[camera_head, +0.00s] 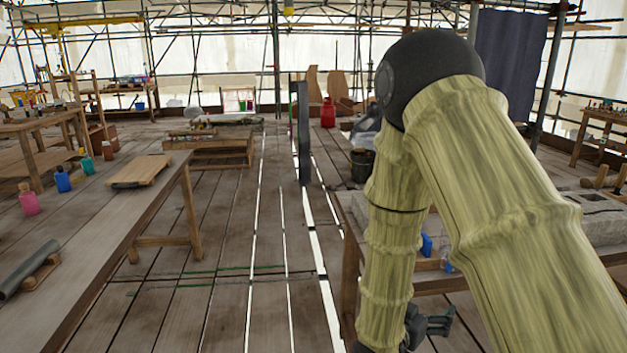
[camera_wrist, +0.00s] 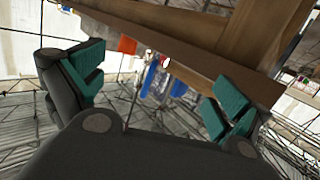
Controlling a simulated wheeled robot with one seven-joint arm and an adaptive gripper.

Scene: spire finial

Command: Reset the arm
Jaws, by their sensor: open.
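My arm, in yellow bamboo-like sleeves with a dark round elbow, fills the right side of the head view. My gripper (camera_head: 430,325) shows small and dark at the bottom there, low beside the right-hand table (camera_head: 348,262); the arm partly hides it. In the wrist view my gripper (camera_wrist: 150,90) has its two teal-padded fingers wide apart, with nothing between them in its grasp. A brown wooden edge (camera_wrist: 180,50) crosses the wrist view beyond the fingers. Whether a finger touches it I cannot tell.
A long wooden table (camera_head: 100,225) stands at left with a board (camera_head: 140,170) on it. Grey blocks (camera_head: 600,215) lie on the right-hand table. A black bucket (camera_head: 362,165) and a red container (camera_head: 328,113) stand farther back. The plank floor in the middle is clear.

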